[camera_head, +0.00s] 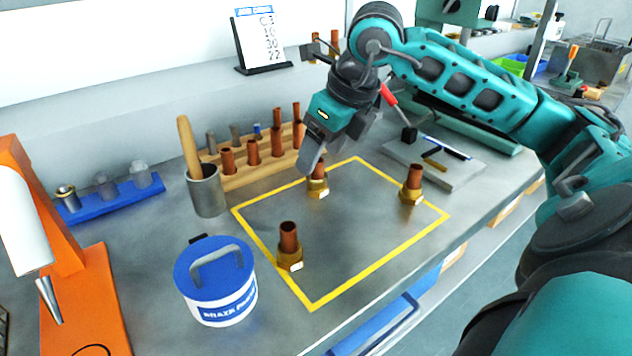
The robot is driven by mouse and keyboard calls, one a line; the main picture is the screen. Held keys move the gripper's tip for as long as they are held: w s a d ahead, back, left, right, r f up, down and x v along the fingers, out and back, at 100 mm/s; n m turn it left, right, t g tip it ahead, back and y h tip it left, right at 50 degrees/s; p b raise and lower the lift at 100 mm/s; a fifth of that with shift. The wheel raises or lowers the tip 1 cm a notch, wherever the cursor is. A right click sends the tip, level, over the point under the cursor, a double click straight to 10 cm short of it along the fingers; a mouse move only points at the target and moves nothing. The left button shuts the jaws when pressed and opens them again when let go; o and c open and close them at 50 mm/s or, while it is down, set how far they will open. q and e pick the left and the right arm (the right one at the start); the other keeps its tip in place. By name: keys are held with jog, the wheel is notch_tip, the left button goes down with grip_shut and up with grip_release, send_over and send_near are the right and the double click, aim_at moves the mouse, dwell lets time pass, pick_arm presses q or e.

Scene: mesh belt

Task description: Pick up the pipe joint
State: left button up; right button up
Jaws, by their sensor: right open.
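Three pipe joints stand upright inside a yellow outlined square on the metal bench (345,225), each a copper tube in a brass nut. One pipe joint (318,187) is at the back, one (412,186) at the right and one (289,248) at the front left. My right gripper (313,162) points down at the back joint, with its fingertips by the top of that copper tube. It is open, and the gripper partly hides the joint's top. I cannot tell whether a finger touches it. My left gripper is out of view.
A wooden rack (250,168) of copper tubes stands behind the square. A grey cup (206,190) with a wooden handle and a white tub (216,283) with a blue lid stand to its left. An orange machine (75,290) is at far left. A grey plate (430,165) with tools lies behind right.

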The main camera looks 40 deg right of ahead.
aim_at(312, 176)
jog(key=shift+d+b+x, duration=0.2)
jog(key=shift+b+x, duration=0.15)
jog(key=shift+x, duration=2.85)
jog(key=shift+c, duration=0.2)
jog(key=c, duration=1.2)
jog(key=shift+o, duration=0.2)
jog(key=shift+r, duration=0.15)
